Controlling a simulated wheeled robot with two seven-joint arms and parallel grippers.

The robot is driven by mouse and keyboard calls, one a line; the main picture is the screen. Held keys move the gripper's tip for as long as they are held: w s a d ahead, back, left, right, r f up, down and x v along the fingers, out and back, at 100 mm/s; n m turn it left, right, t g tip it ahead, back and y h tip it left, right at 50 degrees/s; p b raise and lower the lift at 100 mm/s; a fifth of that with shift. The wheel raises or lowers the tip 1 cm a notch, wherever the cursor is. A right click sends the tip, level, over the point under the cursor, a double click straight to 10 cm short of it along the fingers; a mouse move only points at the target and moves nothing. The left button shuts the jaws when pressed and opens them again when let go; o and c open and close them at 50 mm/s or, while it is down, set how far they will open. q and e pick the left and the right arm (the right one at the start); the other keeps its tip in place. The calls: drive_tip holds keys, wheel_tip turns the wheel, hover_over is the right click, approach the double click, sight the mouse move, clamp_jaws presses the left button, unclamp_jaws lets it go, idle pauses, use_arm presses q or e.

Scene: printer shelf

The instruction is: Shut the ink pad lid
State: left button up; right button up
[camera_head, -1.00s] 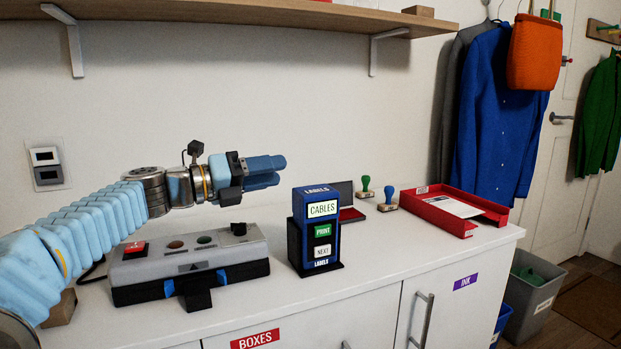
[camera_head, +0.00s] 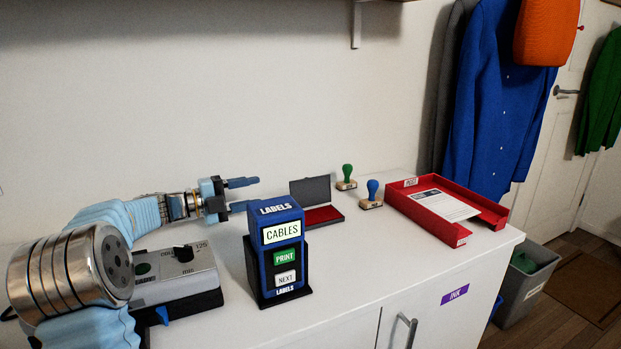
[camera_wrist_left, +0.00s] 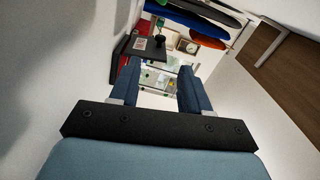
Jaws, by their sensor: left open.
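The ink pad (camera_head: 324,214) lies on the white counter behind and right of the label printer, its red pad exposed. Its dark grey lid (camera_head: 311,189) stands open, raised at the back left of the pad. My left gripper (camera_head: 246,193) is open and empty, left of the lid and apart from it, with its fingers pointing right. In the left wrist view, the two blue fingers (camera_wrist_left: 160,88) are spread with nothing between them. A dark, flat shape lies beyond them there; I cannot tell whether it is the lid. My right gripper is not in view.
The blue label printer (camera_head: 277,253) stands in front of the gripper. A green stamp (camera_head: 347,176) and a blue stamp (camera_head: 372,193) stand right of the pad, close to the red tray (camera_head: 470,193). A grey device (camera_head: 180,275) sits under my arm.

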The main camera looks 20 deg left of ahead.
sight(301, 183)
use_arm(q)
drive_tip(key=x, duration=1.3)
drive_tip(key=shift+s, duration=0.1)
clamp_jaws()
